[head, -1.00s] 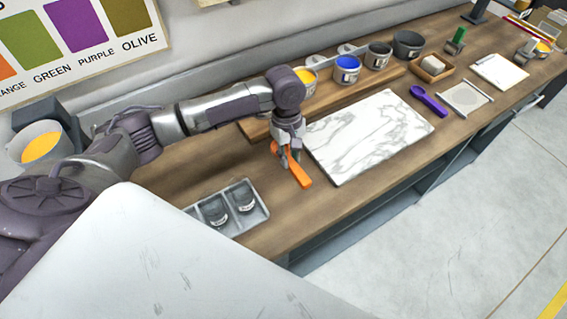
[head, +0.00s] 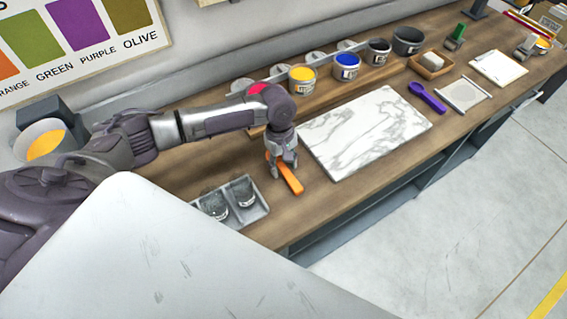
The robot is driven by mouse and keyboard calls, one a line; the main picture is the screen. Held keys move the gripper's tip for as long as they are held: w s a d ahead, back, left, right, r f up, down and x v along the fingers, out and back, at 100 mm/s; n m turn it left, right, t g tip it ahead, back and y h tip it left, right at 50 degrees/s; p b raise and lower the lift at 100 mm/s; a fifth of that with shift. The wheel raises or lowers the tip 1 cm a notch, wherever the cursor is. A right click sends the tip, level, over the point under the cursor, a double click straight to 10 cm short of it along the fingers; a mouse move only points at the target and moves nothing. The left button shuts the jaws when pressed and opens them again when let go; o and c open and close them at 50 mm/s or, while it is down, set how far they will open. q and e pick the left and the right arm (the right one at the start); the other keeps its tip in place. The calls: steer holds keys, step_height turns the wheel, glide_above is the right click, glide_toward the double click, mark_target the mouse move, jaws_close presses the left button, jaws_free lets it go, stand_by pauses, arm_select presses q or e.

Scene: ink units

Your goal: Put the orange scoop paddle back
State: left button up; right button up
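The orange scoop paddle (head: 291,182) lies on the wooden bench top in the head view, between the white marble slab (head: 366,130) and the grey tray (head: 262,210). It appears to rest on the wood. My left gripper (head: 284,168) is right over it, pointing down, with its fingers spread on either side of the paddle and looking open. The gripper hides the paddle's middle. My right gripper is not in view.
Yellow (head: 301,80) and blue (head: 346,65) ink pots stand on the wooden riser behind. A purple scoop paddle (head: 427,97) lies right of the slab. Bare wood lies around the paddle.

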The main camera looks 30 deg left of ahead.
mark_target(281, 164)
arm_select(q)
steer(key=shift+r, duration=0.2)
step_height(281, 164, up, 12)
steer(key=a+b, duration=0.1)
steer(key=b, duration=0.1)
steer(key=shift+w+a+f+b, duration=0.2)
steer(key=shift+w+f+b, duration=0.1)
steer(key=shift+w, duration=0.15)
